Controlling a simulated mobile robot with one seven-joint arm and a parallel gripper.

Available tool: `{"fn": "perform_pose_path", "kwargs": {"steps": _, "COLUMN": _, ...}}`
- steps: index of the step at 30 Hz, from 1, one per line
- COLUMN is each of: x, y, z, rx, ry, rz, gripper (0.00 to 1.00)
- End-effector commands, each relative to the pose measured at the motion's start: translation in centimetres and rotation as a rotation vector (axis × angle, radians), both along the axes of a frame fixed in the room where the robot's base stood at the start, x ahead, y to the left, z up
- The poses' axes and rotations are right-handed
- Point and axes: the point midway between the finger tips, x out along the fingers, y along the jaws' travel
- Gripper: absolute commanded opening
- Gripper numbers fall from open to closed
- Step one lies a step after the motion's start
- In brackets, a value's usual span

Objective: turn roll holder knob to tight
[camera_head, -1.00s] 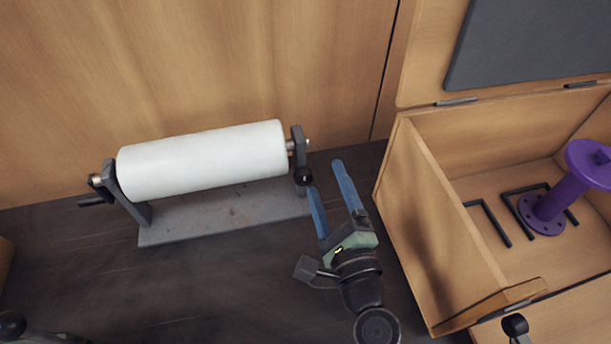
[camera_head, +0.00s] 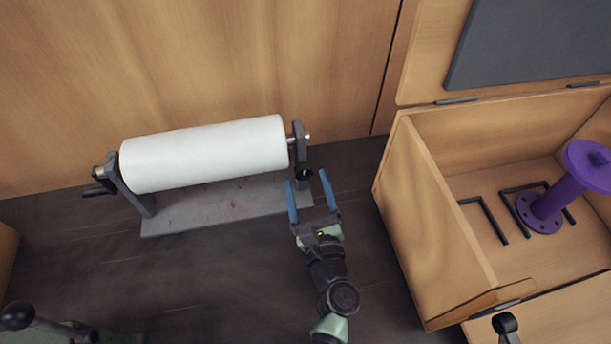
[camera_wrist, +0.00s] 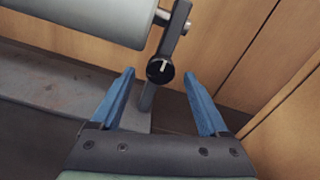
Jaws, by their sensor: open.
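The roll holder carries a white roll (camera_head: 205,155) between two grey uprights on a grey base plate (camera_head: 215,205). Its black knob (camera_head: 304,173) is on the right upright (camera_head: 299,145). In the wrist view the knob (camera_wrist: 160,70) shows a pale pointer line, close to upright and leaning slightly right. My gripper (camera_head: 307,178) is open, with its blue fingers on either side of the knob in the head view. In the wrist view the fingers (camera_wrist: 160,80) are spread and empty, and the knob appears between and beyond their tips. I cannot tell any contact.
An open wooden box (camera_head: 440,220) stands close to the right, holding a purple flanged spool (camera_head: 560,195) and black bent bars (camera_head: 484,220). A wooden wall (camera_head: 200,60) is behind the holder. A crank handle (camera_head: 97,190) sticks out at the holder's left.

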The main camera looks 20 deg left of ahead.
Motion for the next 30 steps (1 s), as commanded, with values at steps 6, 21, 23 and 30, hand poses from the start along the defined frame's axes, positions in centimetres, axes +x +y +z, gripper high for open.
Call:
{"fn": "perform_pose_path", "kwargs": {"steps": 6, "x": 1.5, "y": 1.1, "z": 0.0, "rx": -0.001, "ry": 0.0, "rz": 0.001, "gripper": 0.78}}
{"fn": "perform_pose_path", "kwargs": {"steps": 21, "x": 1.7, "y": 1.1, "z": 0.0, "rx": -0.001, "ry": -0.001, "rz": 0.0, "gripper": 0.44}}
{"fn": "perform_pose_path", "kwargs": {"steps": 23, "x": 1.7, "y": 1.1, "z": 0.0, "rx": -0.001, "ry": -0.001, "rz": 0.0, "gripper": 0.33}}
{"fn": "perform_pose_path", "kwargs": {"steps": 30, "x": 1.7, "y": 1.1, "z": 0.0, "rx": -0.001, "ry": -0.001, "rz": 0.0, "gripper": 0.0}}
